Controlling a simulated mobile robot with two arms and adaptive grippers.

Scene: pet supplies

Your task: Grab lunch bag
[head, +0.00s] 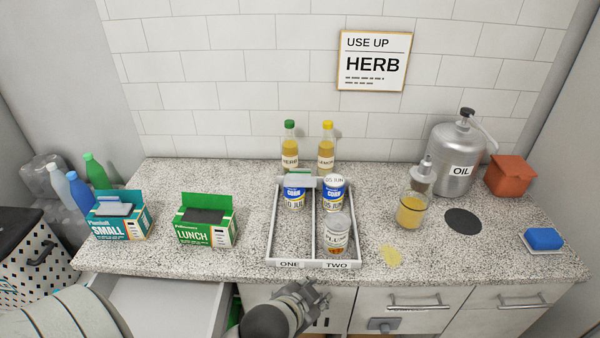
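A green and white box labelled LUNCH (207,230) stands on the left part of the counter. Its top is open and dark inside, with a raised green back flap; no single bag can be made out. My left gripper (306,298) is low in the head view, in front of the counter edge, to the right of the box and apart from it. It touches nothing that I can see, and its finger opening is not clear. My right gripper is not in view.
A blue-green box labelled SMALL (121,224) stands left of the LUNCH box. A divided tray (313,228) with cans stands to the right. A drawer (165,300) is open below the counter's left part. Yellow liquid (391,256) is spilled near a jar (411,212).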

